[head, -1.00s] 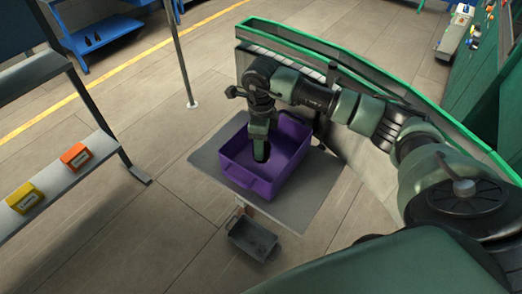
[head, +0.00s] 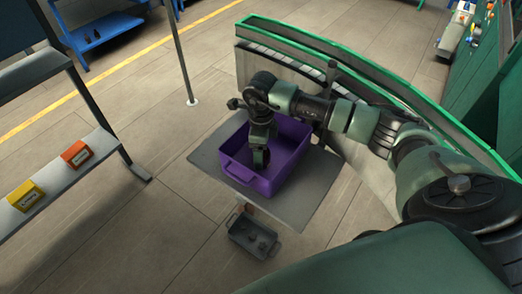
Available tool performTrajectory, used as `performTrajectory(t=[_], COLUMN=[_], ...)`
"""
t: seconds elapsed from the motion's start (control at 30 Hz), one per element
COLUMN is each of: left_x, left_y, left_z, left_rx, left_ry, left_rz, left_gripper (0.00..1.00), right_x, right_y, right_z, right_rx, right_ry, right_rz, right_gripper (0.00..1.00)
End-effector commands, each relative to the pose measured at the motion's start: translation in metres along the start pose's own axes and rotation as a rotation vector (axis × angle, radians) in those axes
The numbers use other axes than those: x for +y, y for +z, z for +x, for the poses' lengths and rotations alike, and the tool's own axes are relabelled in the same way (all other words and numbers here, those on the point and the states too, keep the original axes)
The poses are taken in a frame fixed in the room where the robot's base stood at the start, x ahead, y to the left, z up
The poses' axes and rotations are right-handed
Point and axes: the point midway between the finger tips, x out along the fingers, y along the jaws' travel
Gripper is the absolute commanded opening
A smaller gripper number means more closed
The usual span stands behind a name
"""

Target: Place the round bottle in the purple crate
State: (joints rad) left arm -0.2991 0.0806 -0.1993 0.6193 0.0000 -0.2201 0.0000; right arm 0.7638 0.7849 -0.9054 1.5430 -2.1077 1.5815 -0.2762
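The purple crate (head: 292,168) sits on a grey table in the middle of the head view. My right arm reaches in from the right, and its gripper (head: 261,158) points down inside the crate, near its left part. The fingers are small and dark, so I cannot tell whether they are open or shut. I cannot make out a round bottle at the gripper or in the crate; the arm and the crate walls hide part of the inside. My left gripper is not in view.
A small grey bin (head: 240,238) with dark items stands below the table's front edge (head: 290,212). A shelf on the left holds a yellow box (head: 27,197) and an orange box (head: 77,154). A green-edged barrier (head: 330,45) runs behind my arm.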

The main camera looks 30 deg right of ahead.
Motion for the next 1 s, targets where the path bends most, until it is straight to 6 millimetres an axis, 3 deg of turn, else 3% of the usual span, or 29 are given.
performTrajectory(t=[0.23, 0.7, 1.0], left_x=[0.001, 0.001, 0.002], left_y=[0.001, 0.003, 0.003], left_z=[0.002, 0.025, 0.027], left_rx=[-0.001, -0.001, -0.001], left_ry=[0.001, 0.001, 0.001], left_rz=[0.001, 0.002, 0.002], left_gripper=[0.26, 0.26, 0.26], right_x=[-0.001, -0.001, 0.0], right_y=[0.001, 0.001, 0.0], right_z=[-0.014, -0.106, -0.124], right_rx=[-0.004, -0.003, 0.0], right_ry=[-0.002, -0.003, 0.0], right_rz=[-0.002, -0.001, 0.0], right_gripper=[0.72, 0.72, 0.72])
